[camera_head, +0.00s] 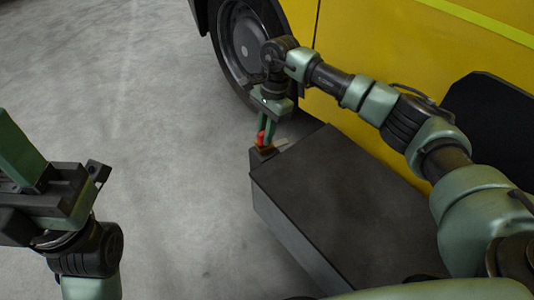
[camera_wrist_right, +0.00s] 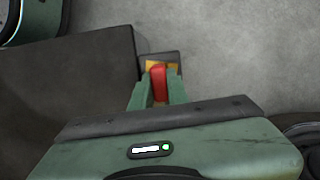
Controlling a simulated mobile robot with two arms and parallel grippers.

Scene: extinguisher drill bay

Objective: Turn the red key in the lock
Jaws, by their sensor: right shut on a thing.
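The red key (camera_head: 261,138) stands in the lock (camera_head: 262,154), a small dark block at the far left corner of the dark box. In the right wrist view the red key (camera_wrist_right: 158,82) shows between my fingers, with the lock (camera_wrist_right: 173,58) and its yellowish face behind it. My right gripper (camera_head: 266,132) is shut on the red key. It also shows in the right wrist view (camera_wrist_right: 158,95). My left gripper (camera_head: 15,150) is at the left edge, away from the box, and its fingertips are partly out of view.
The dark box (camera_head: 345,190) stands on the grey floor beside a yellow vehicle (camera_head: 380,40) with a black wheel (camera_head: 240,45). The vehicle's side is close behind my right arm. The floor (camera_head: 170,190) between my left gripper and the box is clear.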

